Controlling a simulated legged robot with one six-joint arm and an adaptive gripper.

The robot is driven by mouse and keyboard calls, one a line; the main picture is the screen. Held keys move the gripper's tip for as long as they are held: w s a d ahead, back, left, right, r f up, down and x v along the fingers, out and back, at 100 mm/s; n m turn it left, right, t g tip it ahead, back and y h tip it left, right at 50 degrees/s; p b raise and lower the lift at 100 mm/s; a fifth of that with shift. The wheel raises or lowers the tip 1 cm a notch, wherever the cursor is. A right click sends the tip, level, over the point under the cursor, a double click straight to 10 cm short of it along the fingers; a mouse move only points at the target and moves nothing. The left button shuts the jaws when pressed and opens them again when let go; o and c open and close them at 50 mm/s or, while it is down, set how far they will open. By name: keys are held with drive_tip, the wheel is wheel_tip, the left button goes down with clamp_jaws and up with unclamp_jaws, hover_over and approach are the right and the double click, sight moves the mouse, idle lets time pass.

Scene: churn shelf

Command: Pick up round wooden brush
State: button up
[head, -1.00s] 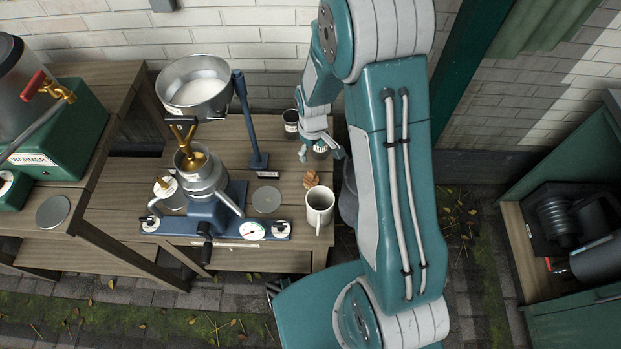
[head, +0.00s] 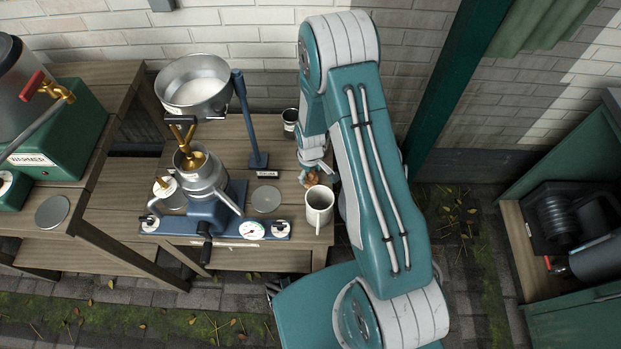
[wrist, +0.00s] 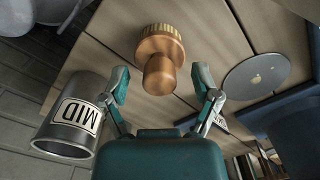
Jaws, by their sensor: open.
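The round wooden brush (wrist: 160,70) stands on the wooden table in the wrist view, with a knob handle toward my gripper and pale bristles around its far edge. My gripper (wrist: 161,88) is open, with one finger on each side of the knob and a gap on both sides. In the head view, my gripper (head: 316,172) is right at the brush (head: 310,181), which is partly hidden behind the fingers, just behind the white mug.
A white mug (head: 319,207) stands close in front of the brush. A grey disc (wrist: 254,76) lies to the right. The blue-based churn (head: 205,190) stands left.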

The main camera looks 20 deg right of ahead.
drive_tip(key=shift+f, duration=0.5)
clamp_jaws()
drive_tip(key=shift+r, duration=0.1)
wheel_tip(320, 180, up, 10)
drive_tip(key=shift+f, duration=0.1)
